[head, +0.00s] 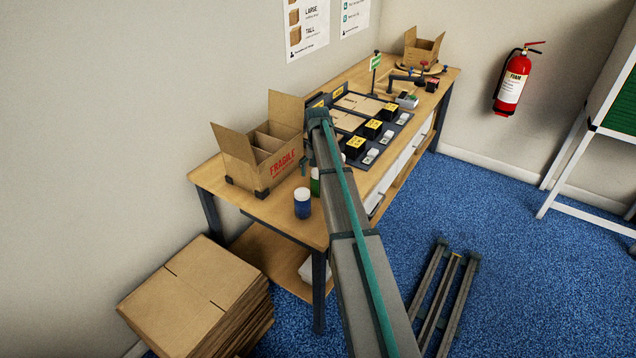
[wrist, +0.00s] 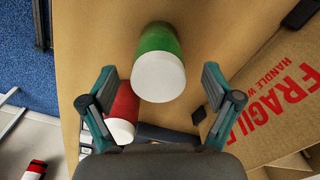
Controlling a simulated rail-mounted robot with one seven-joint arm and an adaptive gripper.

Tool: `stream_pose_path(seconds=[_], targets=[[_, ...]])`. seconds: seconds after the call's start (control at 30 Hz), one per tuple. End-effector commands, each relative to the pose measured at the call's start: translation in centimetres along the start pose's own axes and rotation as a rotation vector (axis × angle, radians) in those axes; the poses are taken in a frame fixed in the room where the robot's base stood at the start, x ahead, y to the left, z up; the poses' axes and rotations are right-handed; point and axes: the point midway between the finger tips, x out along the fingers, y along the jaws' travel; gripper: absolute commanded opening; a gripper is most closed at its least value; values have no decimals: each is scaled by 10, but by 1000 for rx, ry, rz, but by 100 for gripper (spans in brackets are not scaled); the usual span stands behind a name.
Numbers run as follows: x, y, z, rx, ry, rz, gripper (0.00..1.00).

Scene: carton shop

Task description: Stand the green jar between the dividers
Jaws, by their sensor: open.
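The green jar (wrist: 158,42) with a white lid stands on the bench; in the head view only a sliver of it (head: 315,186) shows beside my arm. My gripper (wrist: 159,72) is open and empty, its fingers spread to either side of the jar's lid in the wrist view, with gaps on both sides. I cannot tell how far above the lid the fingertips are. The open FRAGILE carton (head: 240,176) stands on the bench to the left of the jar in the head view. Its dividers (head: 268,142) show inside; its printed wall (wrist: 280,105) fills the wrist view's right side.
A blue jar with a white lid (head: 302,205) stands near the bench's front edge. Black label stations (head: 373,128) line the bench beyond my arm. Flat cartons (head: 195,295) are stacked on the floor.

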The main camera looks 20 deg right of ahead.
Motion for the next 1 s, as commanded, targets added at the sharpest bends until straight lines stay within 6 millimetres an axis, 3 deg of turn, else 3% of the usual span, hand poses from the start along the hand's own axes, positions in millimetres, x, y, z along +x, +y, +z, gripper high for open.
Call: stream_pose_path(seconds=[0.3, 0.57, 1.0], targets=[[37, 2, 2, 0, -2, 0, 89], [42, 2, 2, 1, -1, 0, 89], [41, 2, 2, 1, -1, 0, 17]])
